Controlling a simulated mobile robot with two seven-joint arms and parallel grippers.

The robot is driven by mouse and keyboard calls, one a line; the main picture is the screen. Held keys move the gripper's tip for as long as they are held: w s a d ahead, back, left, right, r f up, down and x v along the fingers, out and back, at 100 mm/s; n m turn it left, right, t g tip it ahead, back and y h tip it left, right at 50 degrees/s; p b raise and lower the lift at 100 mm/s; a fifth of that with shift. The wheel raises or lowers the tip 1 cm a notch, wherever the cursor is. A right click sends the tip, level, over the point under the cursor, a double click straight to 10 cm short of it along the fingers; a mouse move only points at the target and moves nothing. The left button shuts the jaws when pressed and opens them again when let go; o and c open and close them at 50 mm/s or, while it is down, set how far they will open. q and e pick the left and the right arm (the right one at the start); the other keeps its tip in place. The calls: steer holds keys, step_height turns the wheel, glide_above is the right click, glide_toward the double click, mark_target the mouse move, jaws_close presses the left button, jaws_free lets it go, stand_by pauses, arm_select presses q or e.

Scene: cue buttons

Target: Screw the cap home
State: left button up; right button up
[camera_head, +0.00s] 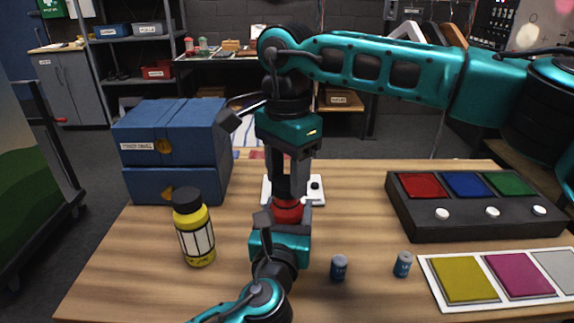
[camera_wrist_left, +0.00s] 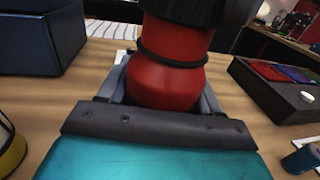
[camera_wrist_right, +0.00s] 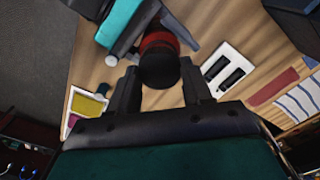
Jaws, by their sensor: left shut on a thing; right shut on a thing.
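A red bottle (camera_head: 287,211) stands upright near the middle of the wooden table. My left gripper (camera_head: 284,222) is shut around its body from the near side; the left wrist view shows the red body (camera_wrist_left: 175,80) between the fingers, with a dark ring around its neck. The black cap (camera_wrist_right: 159,68) sits over the bottle's neck, and my right gripper (camera_wrist_right: 160,88) is shut on it from above. In the head view the right gripper's fingers mostly hide the cap. I cannot tell whether a gap is left between cap and bottle.
A yellow bottle (camera_head: 195,235) with a black cap and stacked blue boxes (camera_head: 172,150) stand left. A white plate (camera_head: 317,195) lies behind the red bottle. Right are a button panel (camera_head: 470,225), a colour card (camera_head: 432,284) and two small blue cans (camera_head: 339,268) (camera_head: 403,265).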

steer(key=shift+f, duration=0.6)
stand_by(0.5)
